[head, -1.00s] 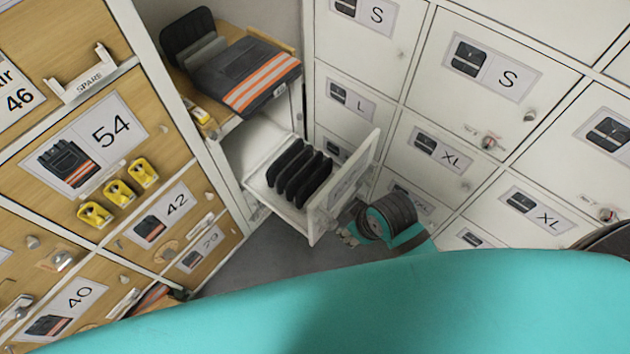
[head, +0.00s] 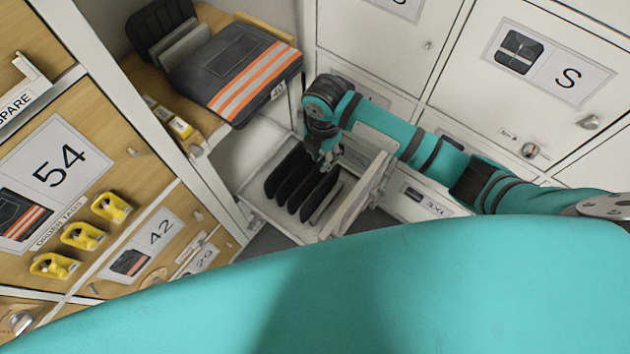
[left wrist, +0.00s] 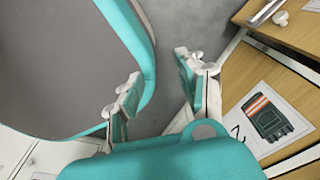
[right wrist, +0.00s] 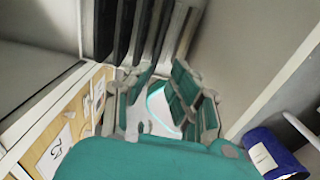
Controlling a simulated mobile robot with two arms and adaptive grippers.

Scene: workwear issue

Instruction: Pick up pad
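Several dark, thin pads (head: 288,178) stand upright in a row in the open white drawer (head: 270,212). My right gripper (head: 329,160) is over the drawer at the upper right end of the row, pointing down. In the right wrist view the dark pads (right wrist: 123,30) show at the top, ahead of the fingertips. My right gripper (right wrist: 163,78) is open there with nothing between its fingers; whether a fingertip touches a pad I cannot tell. My left gripper (left wrist: 157,82) is open and empty over grey floor, away from the drawer.
White lockers (head: 460,70) stand behind my right arm. Wooden drawers with yellow tags (head: 82,235) are at left. A blue packet (right wrist: 273,155) shows at lower right in the right wrist view.

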